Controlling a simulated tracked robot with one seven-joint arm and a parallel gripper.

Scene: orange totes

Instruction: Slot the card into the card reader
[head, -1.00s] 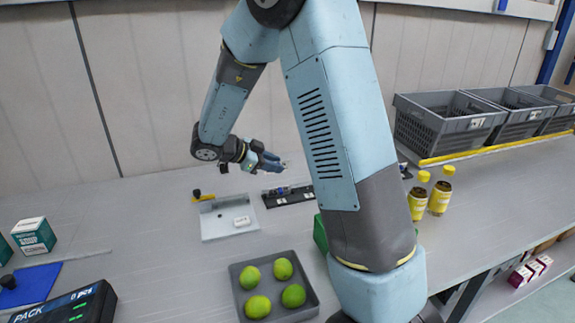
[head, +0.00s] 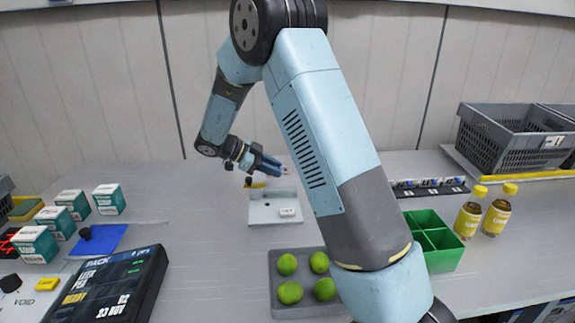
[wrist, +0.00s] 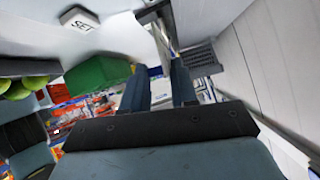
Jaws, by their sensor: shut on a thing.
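My gripper (head: 277,167) is shut on a thin pale card (wrist: 163,42), seen nearly edge-on between the blue fingers in the wrist view. In the head view it hangs above the back of a pale grey tray-like unit (head: 262,214) with a small white block marked SET (head: 287,212). The SET block also shows at the upper left of the wrist view (wrist: 79,18). A yellow part with a black knob (head: 253,184) is at the unit's back edge. I cannot tell whether this unit is the card reader; no slot is clear.
A dark strip with several small items (head: 430,188) runs partly behind my arm. A green divided box (head: 436,245), bottles (head: 467,221) and a grey lime tray (head: 277,300) stand nearer. A black PACK device (head: 105,290) and several cartons (head: 72,204) are at left.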

